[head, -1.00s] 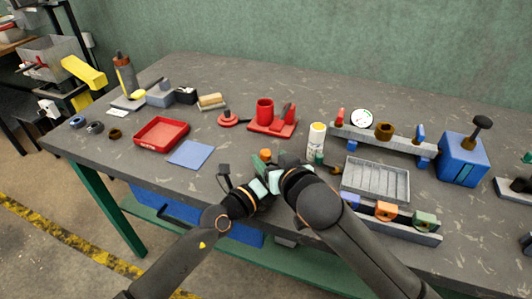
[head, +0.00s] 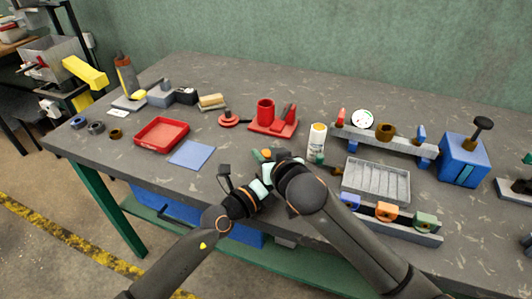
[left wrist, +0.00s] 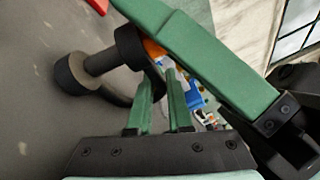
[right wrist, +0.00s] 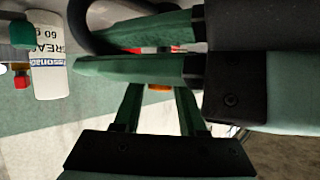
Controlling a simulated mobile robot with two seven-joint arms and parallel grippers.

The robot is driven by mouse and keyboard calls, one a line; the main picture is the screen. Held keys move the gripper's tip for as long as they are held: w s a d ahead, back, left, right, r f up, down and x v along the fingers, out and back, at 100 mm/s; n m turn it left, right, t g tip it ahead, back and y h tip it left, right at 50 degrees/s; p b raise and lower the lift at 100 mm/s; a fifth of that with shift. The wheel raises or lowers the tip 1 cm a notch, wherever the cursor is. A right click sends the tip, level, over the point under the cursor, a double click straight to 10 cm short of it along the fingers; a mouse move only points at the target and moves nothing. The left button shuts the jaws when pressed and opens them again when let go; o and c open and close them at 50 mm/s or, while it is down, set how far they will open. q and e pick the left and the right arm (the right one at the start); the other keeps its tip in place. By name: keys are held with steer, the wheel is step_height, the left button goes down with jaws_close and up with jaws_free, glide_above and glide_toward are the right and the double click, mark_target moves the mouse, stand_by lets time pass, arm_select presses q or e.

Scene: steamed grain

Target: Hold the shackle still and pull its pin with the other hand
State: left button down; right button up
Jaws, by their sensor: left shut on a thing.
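The shackle is a dark metal piece with thick round ends (left wrist: 78,73) in the left wrist view; its dark bow (right wrist: 88,28) curves across the top of the right wrist view. The orange pin head (left wrist: 153,48) shows beside the dark ear. In the right wrist view the orange pin head (right wrist: 159,87) appears between the fingers of my right gripper (right wrist: 158,92), which look apart. A left finger crosses in front. In the head view my grippers hide most of the shackle.
A white grease bottle (head: 317,143) stands just right of my grippers. A grey ribbed tray (head: 375,182) and a rack with coloured blocks (head: 400,222) lie further right. A blue mat (head: 191,154) and red tray (head: 161,134) lie left. Bare tabletop lies between.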

steer(key=shift+d, duration=0.1)
jaws_close()
steer(key=a+r, duration=0.1)
steer(key=a+r+n+g, duration=0.1)
steer(key=shift+w+r+h, duration=0.1)
steer(key=shift+r+h, duration=0.2)
steer(key=shift+w+d+f, duration=0.1)
steer(key=shift+d, duration=0.25)
steer(key=shift+d+r, duration=0.1)
steer(key=shift+r, duration=1.9)
